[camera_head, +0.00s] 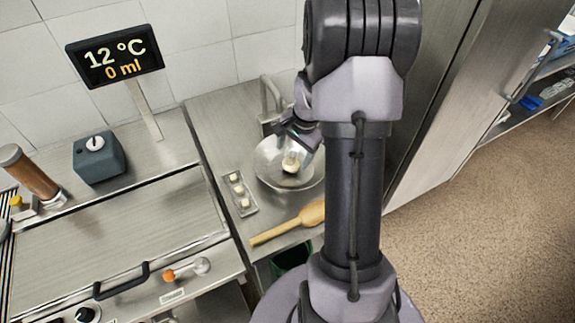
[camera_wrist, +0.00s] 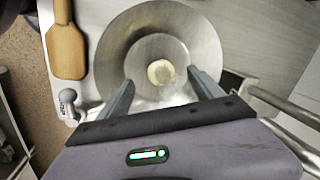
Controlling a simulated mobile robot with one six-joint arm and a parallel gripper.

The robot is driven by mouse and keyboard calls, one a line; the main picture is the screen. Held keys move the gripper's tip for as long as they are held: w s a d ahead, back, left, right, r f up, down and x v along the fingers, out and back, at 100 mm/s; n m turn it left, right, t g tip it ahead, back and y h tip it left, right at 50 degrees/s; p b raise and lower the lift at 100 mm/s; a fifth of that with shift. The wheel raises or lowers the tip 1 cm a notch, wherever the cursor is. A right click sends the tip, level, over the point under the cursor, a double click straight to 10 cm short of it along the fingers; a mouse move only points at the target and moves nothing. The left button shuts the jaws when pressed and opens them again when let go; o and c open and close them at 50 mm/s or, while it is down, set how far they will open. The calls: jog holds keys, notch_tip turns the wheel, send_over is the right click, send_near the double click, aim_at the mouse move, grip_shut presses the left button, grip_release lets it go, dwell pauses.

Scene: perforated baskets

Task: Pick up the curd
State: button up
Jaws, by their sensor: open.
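A pale, round lump of curd (camera_head: 291,162) lies in a wide steel bowl (camera_head: 268,176) on the metal counter. In the wrist view the curd (camera_wrist: 160,72) sits near the middle of the bowl (camera_wrist: 112,52), ahead of my fingertips. My gripper (camera_wrist: 162,85) is open, with one grey finger on each side of the curd's line and nothing between them. In the head view my gripper (camera_head: 304,146) reaches over the bowl from the right, close to the curd. I cannot tell whether the fingers touch the bowl.
A tray (camera_head: 248,208) with several pale pieces is left of the bowl. A wooden paddle (camera_head: 306,217) lies in front. A faucet (camera_head: 268,92) stands behind the bowl. A display (camera_head: 115,57) reads 12 °C and 0 ml. A dark green bin (camera_head: 291,258) is below.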

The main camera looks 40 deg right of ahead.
aim_at(292, 162)
jog(key=x, duration=0.2)
jog(key=b+x, duration=0.1)
jog(key=x, duration=0.1)
jog(key=b+x, duration=0.1)
jog(key=x, duration=0.1)
jog(key=shift+w+d+f, duration=0.15)
jog(key=shift+d+f, duration=0.2)
jog(key=shift+d, duration=0.05)
jog(key=shift+r, duration=0.15)
jog(key=shift+c, duration=0.7)
jog(key=c, duration=1.4)
